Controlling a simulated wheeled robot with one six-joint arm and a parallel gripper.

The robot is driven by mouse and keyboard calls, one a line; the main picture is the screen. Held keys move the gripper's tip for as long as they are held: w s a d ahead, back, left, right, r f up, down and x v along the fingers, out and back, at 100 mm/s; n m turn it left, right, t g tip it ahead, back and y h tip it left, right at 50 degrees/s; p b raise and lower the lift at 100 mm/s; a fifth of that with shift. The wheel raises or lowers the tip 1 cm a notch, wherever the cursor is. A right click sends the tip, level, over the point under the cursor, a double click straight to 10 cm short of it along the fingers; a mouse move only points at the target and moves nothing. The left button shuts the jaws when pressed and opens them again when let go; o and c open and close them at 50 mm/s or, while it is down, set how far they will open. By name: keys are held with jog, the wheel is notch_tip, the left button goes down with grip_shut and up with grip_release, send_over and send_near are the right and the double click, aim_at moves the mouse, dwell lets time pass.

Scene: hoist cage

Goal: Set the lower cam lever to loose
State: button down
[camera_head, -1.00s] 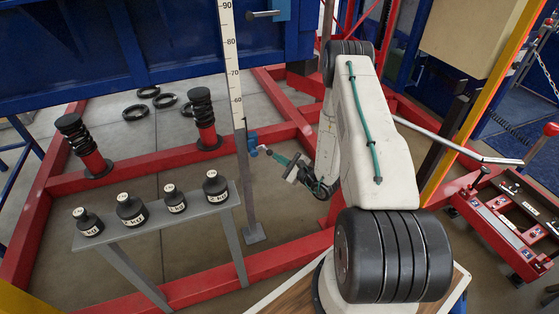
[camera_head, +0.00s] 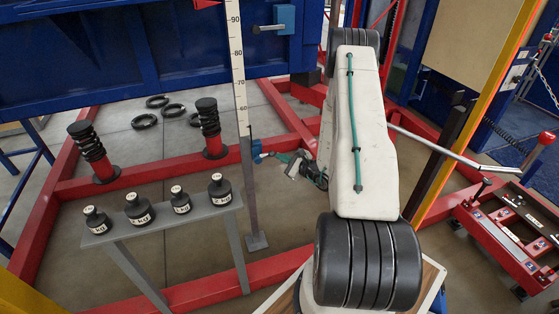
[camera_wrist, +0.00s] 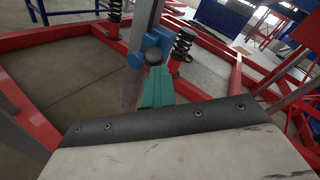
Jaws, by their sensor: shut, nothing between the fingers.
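The lower cam lever sits on a small blue block (camera_head: 257,148) low on the post with the number scale (camera_head: 240,75). My gripper (camera_head: 277,156) has teal fingers, close to the block's right side in the head view. In the wrist view my gripper (camera_wrist: 157,82) is shut and empty, its tips just below the knob; I cannot tell whether they touch. The lever's arm is mostly hidden, and its setting is unclear.
A second blue block (camera_head: 285,18) with a dark handle is higher up. A grey bench (camera_head: 165,220) with several black weights stands left of the post. Red floor beams (camera_head: 170,157) and spring posts (camera_head: 210,128) lie behind. A red rack (camera_head: 510,225) is at right.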

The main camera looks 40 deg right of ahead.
jog(key=s+d, duration=0.2)
jog(key=s, duration=1.1)
jog(key=shift+d, duration=0.3)
